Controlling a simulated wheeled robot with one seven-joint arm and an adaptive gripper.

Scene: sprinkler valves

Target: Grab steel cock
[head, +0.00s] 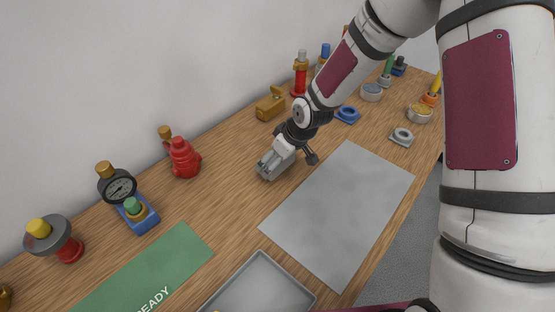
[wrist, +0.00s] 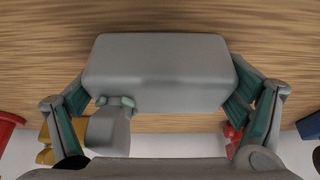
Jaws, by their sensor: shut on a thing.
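The steel cock (head: 272,166) is a grey, block-shaped valve body on or just above the wooden table, left of the grey mat. In the wrist view the steel cock (wrist: 160,65) lies across the picture, with a small round stub at its lower left. My gripper (head: 283,160) is over it. In the wrist view my gripper (wrist: 160,100) has its teal-padded fingers against the two ends of the grey body, shut on it. I cannot tell whether it is lifted off the table.
A grey mat (head: 340,210), a green READY mat (head: 150,268) and a grey tray (head: 262,285) lie in front. A red valve (head: 183,158), a gauge valve (head: 118,188) and a brass valve (head: 270,105) stand along the wall. A blue flange (head: 347,115) lies behind.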

